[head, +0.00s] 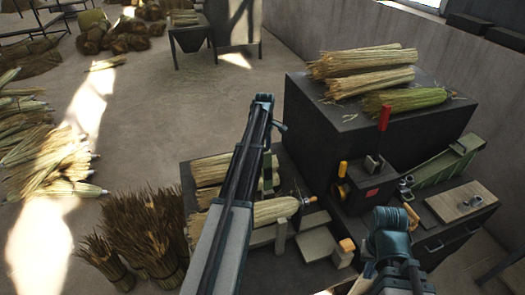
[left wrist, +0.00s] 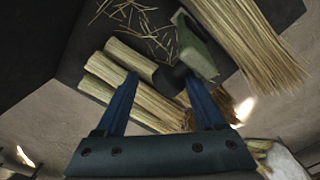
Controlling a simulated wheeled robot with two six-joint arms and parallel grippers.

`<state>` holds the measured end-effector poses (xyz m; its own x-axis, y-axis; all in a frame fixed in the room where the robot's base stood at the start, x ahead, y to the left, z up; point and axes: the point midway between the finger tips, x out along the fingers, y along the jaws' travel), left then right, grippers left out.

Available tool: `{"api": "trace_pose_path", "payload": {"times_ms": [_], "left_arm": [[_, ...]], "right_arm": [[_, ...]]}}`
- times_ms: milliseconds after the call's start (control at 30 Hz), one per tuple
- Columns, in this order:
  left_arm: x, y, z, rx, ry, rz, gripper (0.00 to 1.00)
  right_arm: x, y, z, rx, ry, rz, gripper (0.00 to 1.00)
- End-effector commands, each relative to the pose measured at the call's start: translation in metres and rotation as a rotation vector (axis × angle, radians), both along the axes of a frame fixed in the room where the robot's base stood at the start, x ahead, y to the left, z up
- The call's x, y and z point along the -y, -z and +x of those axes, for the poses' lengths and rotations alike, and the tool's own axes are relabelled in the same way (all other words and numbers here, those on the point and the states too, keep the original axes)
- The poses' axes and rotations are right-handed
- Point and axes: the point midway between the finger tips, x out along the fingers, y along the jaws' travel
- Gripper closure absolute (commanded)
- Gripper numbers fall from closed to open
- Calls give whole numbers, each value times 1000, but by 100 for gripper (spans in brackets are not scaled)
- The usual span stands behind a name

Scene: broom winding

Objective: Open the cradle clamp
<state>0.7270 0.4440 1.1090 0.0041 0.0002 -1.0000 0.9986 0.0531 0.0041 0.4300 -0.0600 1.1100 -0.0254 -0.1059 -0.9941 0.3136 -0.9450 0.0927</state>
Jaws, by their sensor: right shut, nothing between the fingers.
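In the left wrist view, a green-grey block (left wrist: 197,55) with a dark rounded end stands among straw bundles; it may be part of the cradle clamp, but I cannot tell whether the clamp is open or shut. My left gripper (left wrist: 160,82) has its two blue fingers apart, over the bundles near the dark end, with no visible grip on it. In the head view my left arm hides most of that spot; a straw bundle (head: 276,211) shows beside it. My right gripper (head: 392,238) is shut and empty at the lower right, with its fingertips hard to make out.
A dark cabinet (head: 320,125) carries straw bundles (head: 365,80) on top. A red-handled lever (head: 384,118) stands at its front. A green trough (head: 445,165) and a wooden board (head: 461,201) lie to the right.

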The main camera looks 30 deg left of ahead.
Motion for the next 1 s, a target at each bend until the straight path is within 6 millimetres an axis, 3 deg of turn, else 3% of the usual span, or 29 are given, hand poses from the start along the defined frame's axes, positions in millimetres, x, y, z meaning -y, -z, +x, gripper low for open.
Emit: {"api": "trace_pose_path", "payload": {"times_ms": [567,767,1000], "left_arm": [[0,-2,-4,-4,-4,0,24],[0,-16,-4,-4,-4,0,24],[0,-48,-4,-4,-3,0,24]], "right_arm": [[0,-2,0,0,0,0,100],[0,-16,0,-1,-1,0,100],[0,-48,0,-2,-3,-1,100]]}}
